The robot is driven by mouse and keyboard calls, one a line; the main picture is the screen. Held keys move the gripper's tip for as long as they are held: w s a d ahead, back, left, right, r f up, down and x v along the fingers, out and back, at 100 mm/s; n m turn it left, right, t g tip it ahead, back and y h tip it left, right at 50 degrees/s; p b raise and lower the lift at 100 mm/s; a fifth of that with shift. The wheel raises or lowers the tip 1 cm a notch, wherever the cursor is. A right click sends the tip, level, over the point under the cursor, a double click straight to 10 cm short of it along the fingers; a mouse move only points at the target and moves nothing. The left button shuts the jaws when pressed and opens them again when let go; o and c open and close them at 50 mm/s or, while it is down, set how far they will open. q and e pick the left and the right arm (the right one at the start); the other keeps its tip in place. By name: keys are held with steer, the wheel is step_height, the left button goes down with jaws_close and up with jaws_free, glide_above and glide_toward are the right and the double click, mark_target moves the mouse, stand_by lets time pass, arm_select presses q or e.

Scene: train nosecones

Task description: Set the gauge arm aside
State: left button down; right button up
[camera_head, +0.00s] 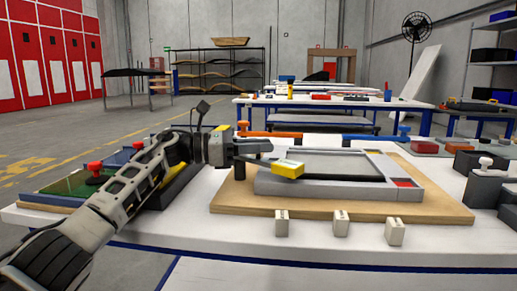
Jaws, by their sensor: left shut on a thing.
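My left gripper (254,151) reaches in from the left over the left part of a grey frame fixture (330,188) on a wooden board. It is shut on what looks like the gauge arm (288,169), a piece with a yellow and white block at its end. The block shows just right of and below the fingers, over the frame's left side. The fingers hide most of the held part, and I cannot tell whether the block touches the frame. My right gripper is not in view.
The wooden board (230,200) lies on a white table (180,226). Several small pale blocks (340,223) stand along its front edge. An orange bar (272,134) and a blue bar lie behind the frame. Dark grey blocks (484,188) stand at the right. The table's front left is clear.

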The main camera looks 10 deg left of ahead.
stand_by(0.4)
arm_select(q)
steer(key=c, duration=1.3)
jaws_free()
steer(key=v, duration=1.6)
steer(key=shift+p, duration=0.3)
steer(key=shift+c, duration=0.3)
